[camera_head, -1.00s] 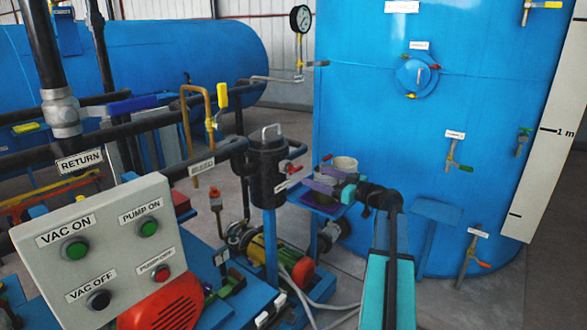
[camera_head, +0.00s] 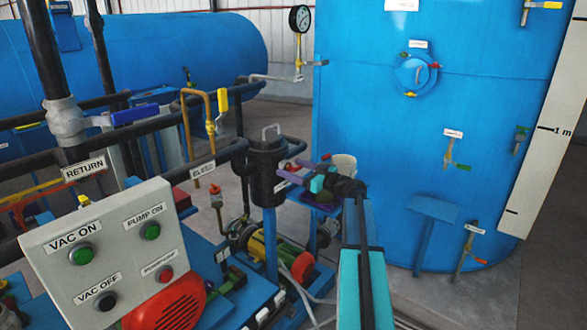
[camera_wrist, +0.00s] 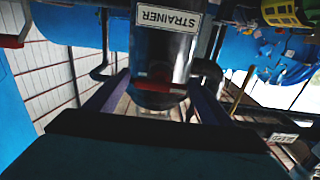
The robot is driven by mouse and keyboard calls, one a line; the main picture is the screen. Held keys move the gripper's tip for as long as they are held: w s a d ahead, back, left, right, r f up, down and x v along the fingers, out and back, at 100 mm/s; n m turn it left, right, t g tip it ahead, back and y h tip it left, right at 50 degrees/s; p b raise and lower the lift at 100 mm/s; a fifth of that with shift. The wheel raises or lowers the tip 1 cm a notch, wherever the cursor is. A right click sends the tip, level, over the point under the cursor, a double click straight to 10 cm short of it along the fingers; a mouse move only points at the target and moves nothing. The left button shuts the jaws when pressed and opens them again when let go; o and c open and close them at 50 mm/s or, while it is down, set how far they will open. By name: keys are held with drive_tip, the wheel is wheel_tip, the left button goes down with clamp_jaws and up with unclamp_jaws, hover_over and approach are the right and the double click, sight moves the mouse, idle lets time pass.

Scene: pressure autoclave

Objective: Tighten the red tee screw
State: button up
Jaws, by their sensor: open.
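A red bar handle (camera_wrist: 160,85), which looks like the red tee screw, sits on the front of the dark strainer (camera_wrist: 178,48) in the wrist view. The strainer's label is upside down there. My gripper (camera_wrist: 158,92) is open, with its purple fingers on either side of the red bar and a gap on both sides. I cannot tell whether the fingertips reach past the bar. In the head view my gripper (camera_head: 288,172) is at the right side of the black strainer (camera_head: 267,180), and mostly hides the red handle (camera_head: 288,165).
A blue tank (camera_head: 420,160) stands to the right, with a small round hatch (camera_head: 413,75) bearing green, red and yellow handles. A control panel (camera_head: 110,255) with several buttons is at front left. Pipes and a yellow valve handle (camera_head: 222,98) are left of the strainer.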

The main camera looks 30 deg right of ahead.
drive_tip(key=c, duration=1)
drive_tip(key=shift+c, duration=0.2)
